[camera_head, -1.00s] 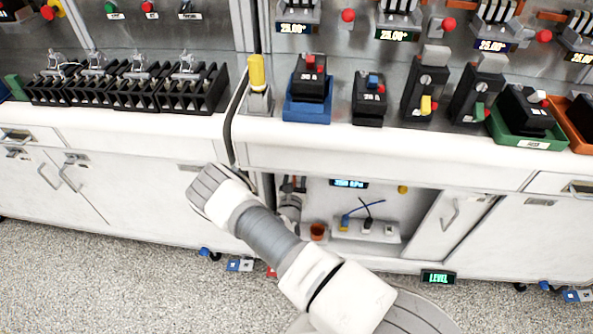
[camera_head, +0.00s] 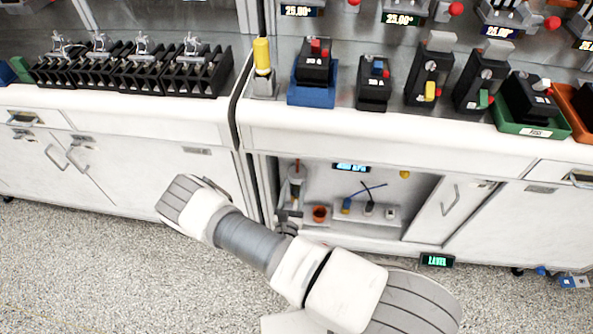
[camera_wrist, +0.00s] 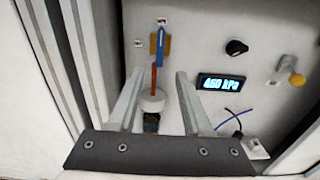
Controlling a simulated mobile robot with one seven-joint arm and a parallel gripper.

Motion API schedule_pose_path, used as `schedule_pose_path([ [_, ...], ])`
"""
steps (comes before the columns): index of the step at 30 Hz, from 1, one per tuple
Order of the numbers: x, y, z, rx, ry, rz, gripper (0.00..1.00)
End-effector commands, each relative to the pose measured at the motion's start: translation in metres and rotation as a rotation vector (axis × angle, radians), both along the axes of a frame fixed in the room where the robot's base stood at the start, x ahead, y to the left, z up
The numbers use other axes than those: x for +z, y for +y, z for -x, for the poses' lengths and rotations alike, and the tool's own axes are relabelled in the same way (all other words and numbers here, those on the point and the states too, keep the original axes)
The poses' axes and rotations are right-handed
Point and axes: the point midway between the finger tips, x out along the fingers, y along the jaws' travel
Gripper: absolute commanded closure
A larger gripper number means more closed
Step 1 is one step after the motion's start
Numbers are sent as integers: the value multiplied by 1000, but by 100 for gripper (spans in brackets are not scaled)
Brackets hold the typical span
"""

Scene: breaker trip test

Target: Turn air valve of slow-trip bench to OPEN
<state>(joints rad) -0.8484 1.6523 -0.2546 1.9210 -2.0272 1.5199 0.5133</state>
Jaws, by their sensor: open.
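The air valve shows in the wrist view as a blue lever (camera_wrist: 160,46) on a brass-coloured body (camera_wrist: 153,44). The lever stands about upright, pointing at a small label (camera_wrist: 161,20) above it; the label's text is too small to read. A copper-coloured pipe (camera_wrist: 154,78) runs down from it to a white round part. My gripper (camera_wrist: 160,73) is open and empty, its fingers on either side of the pipe in the picture, with the lever just above the fingertips. I see no contact with the lever. In the head view my arm hides most of the gripper.
The open bay under the bench has a lit pressure display (camera_wrist: 222,84), a black knob (camera_wrist: 236,47), a yellow knob (camera_wrist: 297,80) and cables (camera_wrist: 238,118). Side panels bound the bay. The benchtop (camera_head: 370,125) holds several breakers. The floor in front is clear.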

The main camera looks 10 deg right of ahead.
Motion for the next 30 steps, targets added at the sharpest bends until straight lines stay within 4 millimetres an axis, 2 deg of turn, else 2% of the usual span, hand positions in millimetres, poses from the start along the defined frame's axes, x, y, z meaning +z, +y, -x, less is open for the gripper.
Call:
schedule_pose_path([
  [3, 0, 6, 18, 1, 3, 2, 50],
  [9, 0, 10, 31, 0, 0, 1, 50],
  [30, 0, 10, 32, 0, 0, 1, 50],
])
